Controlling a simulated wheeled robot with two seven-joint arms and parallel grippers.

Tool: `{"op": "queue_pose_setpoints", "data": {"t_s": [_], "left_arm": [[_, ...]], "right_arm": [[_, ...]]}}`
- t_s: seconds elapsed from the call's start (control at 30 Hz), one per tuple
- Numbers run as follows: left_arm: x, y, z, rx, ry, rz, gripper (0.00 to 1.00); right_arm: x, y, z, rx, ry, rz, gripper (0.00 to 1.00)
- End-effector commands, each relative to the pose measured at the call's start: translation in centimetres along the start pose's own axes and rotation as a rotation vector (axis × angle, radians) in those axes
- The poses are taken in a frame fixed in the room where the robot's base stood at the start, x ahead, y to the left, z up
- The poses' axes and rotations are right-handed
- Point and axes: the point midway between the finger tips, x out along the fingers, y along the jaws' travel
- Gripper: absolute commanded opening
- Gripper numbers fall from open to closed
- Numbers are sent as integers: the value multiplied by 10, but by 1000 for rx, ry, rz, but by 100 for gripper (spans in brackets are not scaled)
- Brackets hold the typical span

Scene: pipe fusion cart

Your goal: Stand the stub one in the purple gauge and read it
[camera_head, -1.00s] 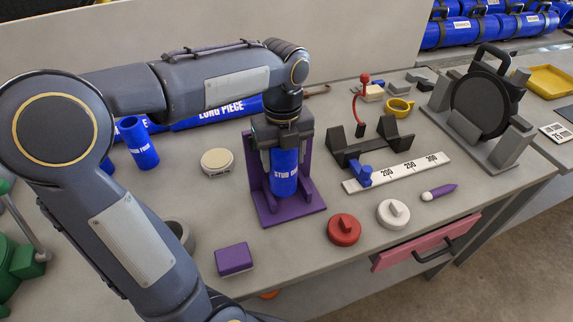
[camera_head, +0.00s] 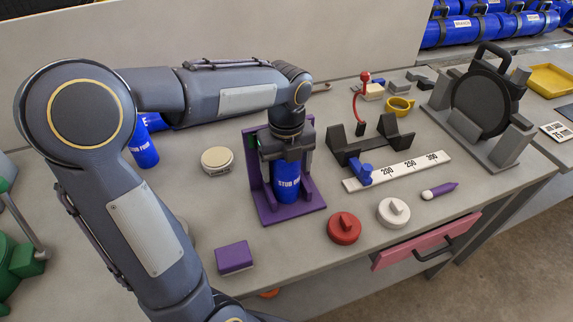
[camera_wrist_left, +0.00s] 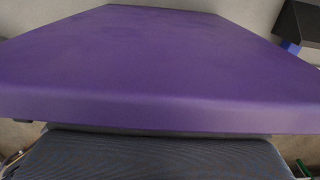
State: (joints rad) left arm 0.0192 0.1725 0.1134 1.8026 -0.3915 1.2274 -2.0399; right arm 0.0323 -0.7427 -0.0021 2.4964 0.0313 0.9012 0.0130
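Stub one, a blue cylinder with white lettering (camera_head: 287,187), is upright inside the purple gauge (camera_head: 308,206). Its lower end is at or very near the gauge's base; I cannot tell whether it touches. My left gripper (camera_head: 287,158) comes down from above, its fingers around the stub's upper part, and appears shut on it. The stub's top is hidden by the gripper. The gauge's back plate stands behind the gripper. In the left wrist view a purple surface (camera_wrist_left: 160,70), apparently the gauge, fills most of the picture. My right gripper is out of view.
A purple block (camera_head: 234,257), a red knobbed disc (camera_head: 344,229) and a white one (camera_head: 393,212) lie in front. A white scale with a blue slider (camera_head: 406,171) and a dark cradle (camera_head: 372,146) are to the right. Stub four (camera_head: 142,149) stands to the left.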

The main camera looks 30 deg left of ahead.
Motion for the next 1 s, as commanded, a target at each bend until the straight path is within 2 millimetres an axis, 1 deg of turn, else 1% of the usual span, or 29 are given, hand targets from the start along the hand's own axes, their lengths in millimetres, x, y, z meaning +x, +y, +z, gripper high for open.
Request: {"op": "queue_pose_setpoints", "data": {"t_s": [0.27,0.37,0.47,0.8,0.9,1.0], "left_arm": [[-1,0,0,0,0,0,78],[-7,0,0,0,-1,-1,78],[-20,-1,0,0,-2,-2,78],[-93,-1,0,0,-2,-4,78],[-108,-1,0,1,-1,-3,78],[-118,-1,0,1,-1,-2,78]], "right_arm": [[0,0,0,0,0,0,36],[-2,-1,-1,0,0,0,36],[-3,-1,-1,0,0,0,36],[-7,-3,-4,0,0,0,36],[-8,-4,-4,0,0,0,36],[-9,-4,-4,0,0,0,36]]}}
